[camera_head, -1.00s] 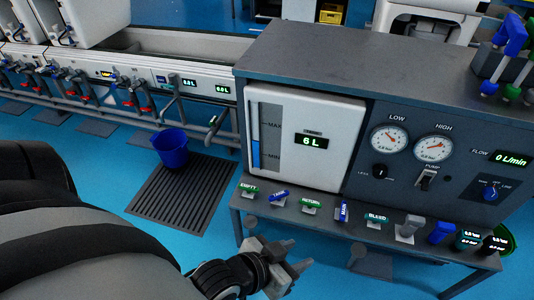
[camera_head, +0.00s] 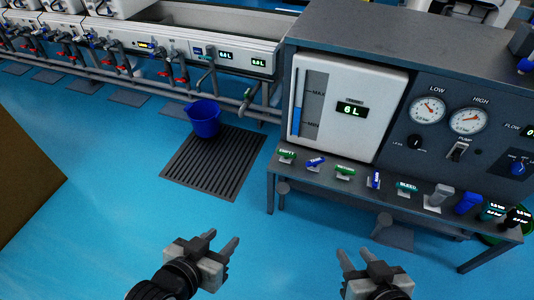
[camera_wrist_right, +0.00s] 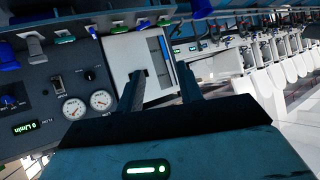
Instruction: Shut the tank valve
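The tank valve is the small blue handle (camera_head: 316,162) on the front shelf of the grey test bench, second from the left. Its label is too small to read now. It lies slanted, roughly along the shelf edge. In the right wrist view it is a blue handle (camera_wrist_right: 143,25) near the top. My left gripper (camera_head: 222,241) is open and empty, low over the floor, left of and nearer than the bench. My right gripper (camera_head: 353,254) is open and empty in front of the shelf, below and right of the tank valve. Its fingers (camera_wrist_right: 160,85) also show apart in the wrist view.
Green handles (camera_head: 286,154) and (camera_head: 345,171) flank the tank valve, with a blue one (camera_head: 376,179) further right. The white tank panel (camera_head: 350,110) reads 6 L. A blue bucket (camera_head: 204,119) stands by a floor grate (camera_head: 213,165).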

